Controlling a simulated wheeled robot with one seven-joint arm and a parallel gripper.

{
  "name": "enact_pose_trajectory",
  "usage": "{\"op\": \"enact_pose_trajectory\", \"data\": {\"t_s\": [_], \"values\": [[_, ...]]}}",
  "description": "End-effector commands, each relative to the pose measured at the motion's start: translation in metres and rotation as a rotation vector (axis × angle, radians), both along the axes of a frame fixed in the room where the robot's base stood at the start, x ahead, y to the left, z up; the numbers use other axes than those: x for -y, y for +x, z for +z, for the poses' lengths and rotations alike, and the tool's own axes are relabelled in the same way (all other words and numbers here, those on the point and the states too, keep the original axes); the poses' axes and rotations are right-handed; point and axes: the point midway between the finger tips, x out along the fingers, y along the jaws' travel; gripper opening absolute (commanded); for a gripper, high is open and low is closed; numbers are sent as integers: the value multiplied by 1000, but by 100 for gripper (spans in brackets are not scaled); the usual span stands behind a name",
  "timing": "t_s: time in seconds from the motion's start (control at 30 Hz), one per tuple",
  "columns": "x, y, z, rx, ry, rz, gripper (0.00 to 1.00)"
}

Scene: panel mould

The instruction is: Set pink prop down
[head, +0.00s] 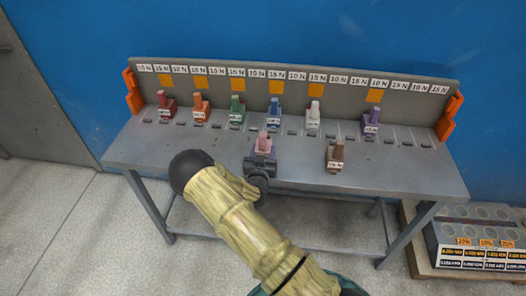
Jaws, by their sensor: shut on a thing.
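The pink prop (263,142) is upright in my gripper (261,158), over the front middle of the grey bench (400,180). My gripper is shut on it, and the dark jaws hide its lower part. I cannot tell whether its base touches the bench top. A brown prop (336,153) stands to the right, near the front of the bench, with a white label.
Red (167,102), orange (199,106), green (236,109), blue (275,112), white (314,114) and purple (371,122) props stand in a back row. A labelled panel (300,83) rises behind them, with orange brackets at both ends.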

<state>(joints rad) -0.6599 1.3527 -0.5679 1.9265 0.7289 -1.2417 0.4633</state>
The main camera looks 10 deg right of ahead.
Motion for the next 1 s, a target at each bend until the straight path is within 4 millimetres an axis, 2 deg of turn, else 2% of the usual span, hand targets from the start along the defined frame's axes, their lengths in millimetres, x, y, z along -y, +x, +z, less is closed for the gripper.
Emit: {"op": "enact_pose_trajectory", "data": {"t_s": [0.4,0.43,0.5,0.53,0.9,1.0], "values": [[0,1,-5,4,1,-1,17],[0,0,-5,2,0,0,57],[0,0,-4,2,0,0,70],[0,0,-4,2,0,0,73],[0,0,0,2,0,0,73],[-3,-9,-3,1,1,0,73]]}}
